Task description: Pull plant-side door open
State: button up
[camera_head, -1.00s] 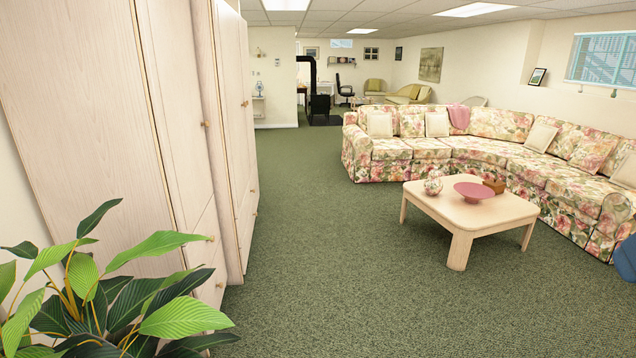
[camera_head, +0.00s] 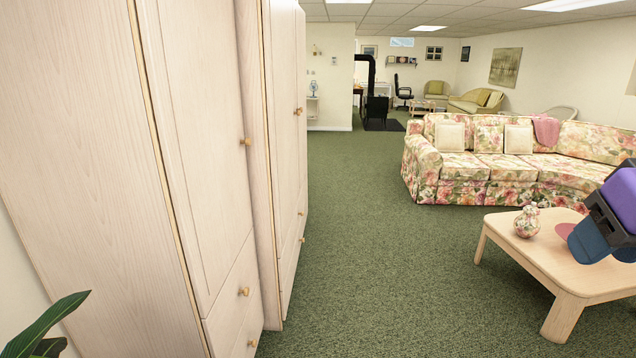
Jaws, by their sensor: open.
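The plant-side door (camera_head: 195,140) is the tall pale-wood door on the nearest cabinet, at the left. It looks closed, with a small round wooden knob (camera_head: 245,141) on its far edge. The plant (camera_head: 45,330) shows only as a few dark green leaves in the lower left corner. A purple, black and blue part of my arm (camera_head: 608,215) shows at the right edge, well away from the door. My gripper's fingers are not in view.
Drawers with knobs (camera_head: 244,291) sit below the door. A second tall cabinet (camera_head: 272,130) stands just beyond. Green carpet (camera_head: 370,260) is clear to the right, up to a low table (camera_head: 535,260) with a floral vase (camera_head: 527,222). A floral sofa (camera_head: 480,165) stands behind.

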aim_at(277, 15)
jog(key=i, duration=2.25)
jog(key=i+l, duration=0.1)
jog(key=i, duration=2.2)
jog(key=j+u, duration=0.05)
jog(key=j, duration=0.05)
